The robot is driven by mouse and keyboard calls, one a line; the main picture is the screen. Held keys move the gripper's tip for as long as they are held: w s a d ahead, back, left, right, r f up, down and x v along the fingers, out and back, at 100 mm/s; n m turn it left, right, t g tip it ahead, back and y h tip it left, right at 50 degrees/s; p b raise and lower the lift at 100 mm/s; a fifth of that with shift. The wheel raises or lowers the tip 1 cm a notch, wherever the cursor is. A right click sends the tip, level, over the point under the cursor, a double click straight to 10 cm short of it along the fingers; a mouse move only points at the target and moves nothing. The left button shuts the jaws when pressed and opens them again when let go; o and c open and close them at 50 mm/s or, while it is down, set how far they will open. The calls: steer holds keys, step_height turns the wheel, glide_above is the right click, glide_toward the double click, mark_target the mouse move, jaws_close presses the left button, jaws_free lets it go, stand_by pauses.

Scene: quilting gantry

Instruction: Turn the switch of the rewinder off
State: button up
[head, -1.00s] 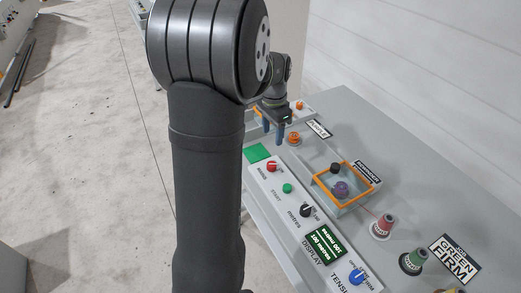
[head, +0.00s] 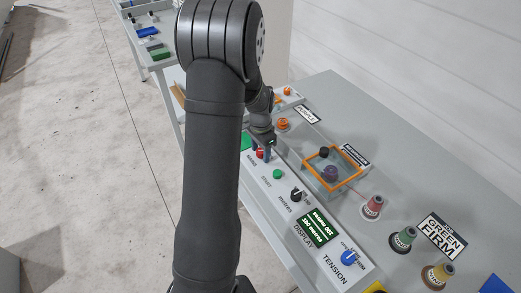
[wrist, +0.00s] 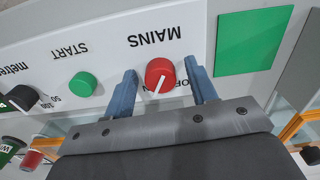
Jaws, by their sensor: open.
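The red MAINS knob (wrist: 160,73) is on the white control panel (wrist: 110,52), and its white pointer line points down and slightly left in the wrist view. Lettering beside it is partly hidden by my right-hand finger; "OF" is readable. My gripper (wrist: 160,79) is open, with one blue finger on each side of the knob, and a small gap shows on both sides. In the head view my gripper (head: 268,152) is at the panel beside the red knob (head: 260,155), which it partly hides.
A green START button (head: 278,174), a black metres knob (head: 296,195), a display (head: 320,228) and a blue TENSION knob (head: 348,258) line the panel. An orange-rimmed clear box (head: 341,184) holds a purple spool. Thread cones (head: 372,207) stand to the right.

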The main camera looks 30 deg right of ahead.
steer(key=c, duration=1)
steer(key=n, duration=0.6)
steer(key=shift+n, duration=0.3)
steer(key=n, duration=0.5)
steer(key=shift+d+n, duration=0.1)
steer(key=shift+n, duration=0.2)
steer(key=o, duration=1)
steer(key=shift+s, duration=0.1)
